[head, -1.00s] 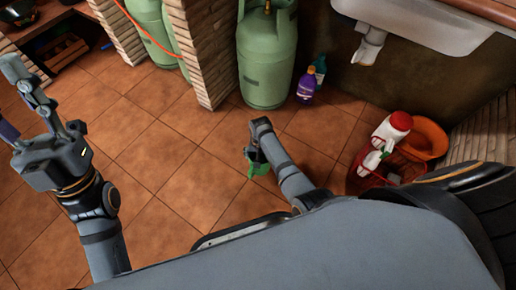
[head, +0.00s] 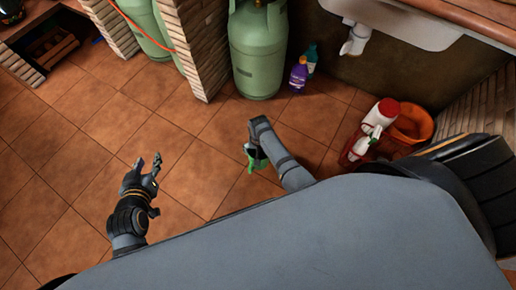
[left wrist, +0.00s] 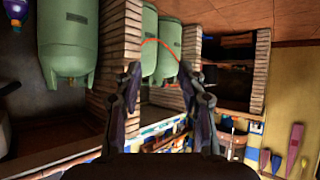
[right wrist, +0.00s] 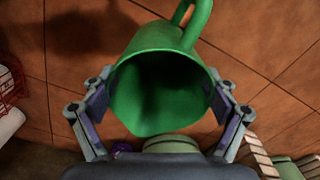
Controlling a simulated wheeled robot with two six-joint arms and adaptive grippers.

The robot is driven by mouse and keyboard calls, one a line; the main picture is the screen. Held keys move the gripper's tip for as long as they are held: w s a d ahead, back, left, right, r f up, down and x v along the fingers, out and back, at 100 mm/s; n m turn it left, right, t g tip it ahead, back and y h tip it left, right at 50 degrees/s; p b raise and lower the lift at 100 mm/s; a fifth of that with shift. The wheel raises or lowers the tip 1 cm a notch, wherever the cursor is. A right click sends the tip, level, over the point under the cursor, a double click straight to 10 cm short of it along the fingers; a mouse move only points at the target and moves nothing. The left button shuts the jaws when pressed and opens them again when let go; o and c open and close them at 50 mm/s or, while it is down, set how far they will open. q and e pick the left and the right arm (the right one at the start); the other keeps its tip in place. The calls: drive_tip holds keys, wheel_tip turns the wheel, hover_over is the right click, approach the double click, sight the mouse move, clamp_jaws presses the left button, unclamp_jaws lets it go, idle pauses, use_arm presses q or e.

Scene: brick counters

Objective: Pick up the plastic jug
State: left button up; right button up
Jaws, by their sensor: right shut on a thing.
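The plastic jug is green, with an open mouth and a loop handle. It fills the middle of the right wrist view (right wrist: 160,95), its mouth facing the camera and its handle at the top right. My right gripper (right wrist: 160,100) has a finger on each side of the jug and is shut on it. In the head view a small part of the jug (head: 252,162) shows under my right forearm, which hides the rest and most of the gripper. My left gripper (head: 149,163) is open and empty over the tiles at the left; its spread fingers also show in the left wrist view (left wrist: 160,70).
A green gas cylinder (head: 257,50) stands by a brick pillar (head: 187,45). Purple (head: 298,74) and teal (head: 311,58) bottles stand beside it. A red-capped white container (head: 380,115) and an orange bucket (head: 412,125) are at the right under the sink (head: 395,15). The middle floor is clear.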

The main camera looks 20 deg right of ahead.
use_arm(q)
drive_tip(key=s+f+g+p, duration=0.2)
drive_tip(key=s+f+g, duration=0.5)
drive_tip(key=s, duration=0.4)
drive_tip(key=r+g+p, duration=0.1)
drive_tip(key=s+a+r+g+p, duration=0.1)
drive_tip(key=r+p, duration=0.1)
drive_tip(key=s+r+g+y+p, duration=0.1)
drive_tip(key=p, duration=0.1)
drive_tip(key=shift+s+a+r, duration=0.15)
drive_tip(key=shift+a+r, duration=0.15)
use_arm(e)
drive_tip(key=s+r, duration=0.2)
drive_tip(key=s, duration=0.4)
drive_tip(key=shift+d+r, duration=0.15)
drive_tip(key=shift+r, duration=0.25)
